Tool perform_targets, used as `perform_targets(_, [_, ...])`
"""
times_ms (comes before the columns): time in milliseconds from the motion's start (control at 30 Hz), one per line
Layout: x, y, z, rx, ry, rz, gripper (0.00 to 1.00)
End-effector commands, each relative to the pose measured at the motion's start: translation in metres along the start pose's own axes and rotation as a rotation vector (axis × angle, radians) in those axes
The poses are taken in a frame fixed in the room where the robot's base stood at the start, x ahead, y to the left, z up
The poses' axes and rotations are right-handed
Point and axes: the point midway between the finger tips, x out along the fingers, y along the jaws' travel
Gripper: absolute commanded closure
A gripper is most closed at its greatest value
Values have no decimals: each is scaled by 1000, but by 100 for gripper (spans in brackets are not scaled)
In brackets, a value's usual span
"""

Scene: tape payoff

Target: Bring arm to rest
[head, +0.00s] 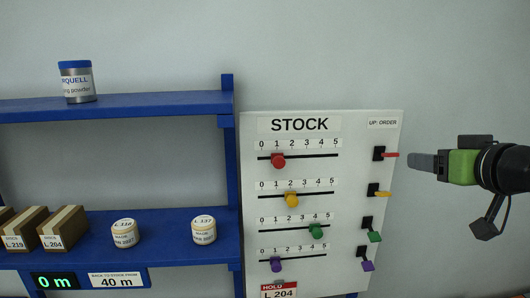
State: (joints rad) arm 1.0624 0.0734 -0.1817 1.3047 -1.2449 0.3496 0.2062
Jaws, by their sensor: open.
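My gripper (424,162) is at the right of the head view, with its grey fingers pointing left and seen edge-on. It is open and nothing shows between the fingers. The fingertips appear just right of the red lever (391,155) on the white STOCK board (350,150), with a small gap in the picture. The depth between them is hard to tell. My arm comes in from the right edge, and most of it is out of view.
The board carries red (278,161), yellow (291,200), green (316,231) and purple (276,265) sliders. Yellow (382,193), green (374,237) and purple (367,265) levers line its right side. A blue shelf (180,104) at left holds a tin (77,84), boxes and rolls. Right of the board, bare wall shows.

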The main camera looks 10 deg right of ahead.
Motion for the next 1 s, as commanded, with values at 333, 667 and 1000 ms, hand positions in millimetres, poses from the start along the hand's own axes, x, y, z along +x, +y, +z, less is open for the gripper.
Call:
perform_targets(333, [0,-178,159,71,-353,-73,40])
perform_targets(667, [-83,-219,350,-31,-736,-60,40])
perform_targets(1000, [-96,-215,374,-51,-788,-45,40])
